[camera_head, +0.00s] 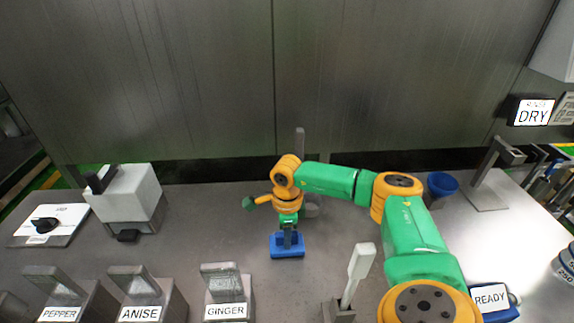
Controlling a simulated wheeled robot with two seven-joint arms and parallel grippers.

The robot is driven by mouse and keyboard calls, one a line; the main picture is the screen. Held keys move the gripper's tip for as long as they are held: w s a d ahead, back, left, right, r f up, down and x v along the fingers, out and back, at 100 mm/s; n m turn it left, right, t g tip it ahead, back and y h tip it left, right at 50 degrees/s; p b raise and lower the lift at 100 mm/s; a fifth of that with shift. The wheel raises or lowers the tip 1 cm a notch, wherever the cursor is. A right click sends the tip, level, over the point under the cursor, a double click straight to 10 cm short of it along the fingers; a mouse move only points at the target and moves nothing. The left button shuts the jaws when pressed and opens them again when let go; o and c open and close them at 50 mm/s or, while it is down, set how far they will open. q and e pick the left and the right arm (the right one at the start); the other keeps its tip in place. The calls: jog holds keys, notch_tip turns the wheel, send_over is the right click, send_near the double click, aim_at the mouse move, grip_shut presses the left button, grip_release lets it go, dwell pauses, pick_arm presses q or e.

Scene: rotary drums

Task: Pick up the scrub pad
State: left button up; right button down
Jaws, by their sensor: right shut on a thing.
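A blue scrub pad (287,250) is near the middle of the metal table in the head view. My right arm reaches in from the lower right, and my right gripper (288,238) points down over the pad. Its fingers are shut on the grey upright grip on top of the pad. I cannot tell whether the pad touches the table or is slightly above it. My left gripper is not in view.
Bins labelled PEPPER (62,300), ANISE (145,298) and GINGER (226,292) line the front left. A white-handled tool (360,265) stands in front. A white box machine (127,195) is at left, a blue cup (441,184) at right, a READY block (492,300) front right.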

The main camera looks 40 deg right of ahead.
jog(key=s+a+r+p, duration=0.7)
jog(key=s+a+r, duration=0.3)
jog(key=r, duration=0.2)
jog(key=c, duration=1.3)
grip_release()
grip_shut()
